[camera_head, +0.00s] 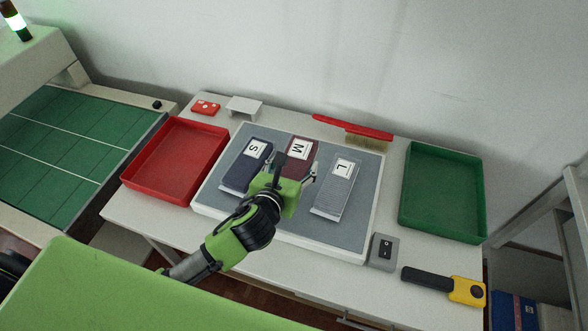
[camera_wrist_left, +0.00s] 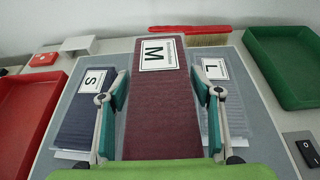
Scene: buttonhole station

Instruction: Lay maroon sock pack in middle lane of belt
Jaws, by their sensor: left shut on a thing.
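The maroon sock pack (camera_head: 304,150) carries a white label with an M and lies between two other packs on a grey mat. It fills the middle of the left wrist view (camera_wrist_left: 160,110). My left gripper (camera_head: 297,170) is over it in the head view, its fingers shut on the pack's two sides. I cannot tell whether the pack touches the mat. The belt (camera_head: 60,150) is green with white lane lines and stands at the far left. My right gripper is not in view.
A navy S pack (camera_head: 246,165) and a grey L pack (camera_head: 338,188) lie close on either side. An empty red tray (camera_head: 127,178) stands between the mat and the belt. A green tray (camera_head: 482,195), brush (camera_head: 365,132), switch box (camera_head: 384,251) and yellow-black tool (camera_head: 466,291) are around the mat.

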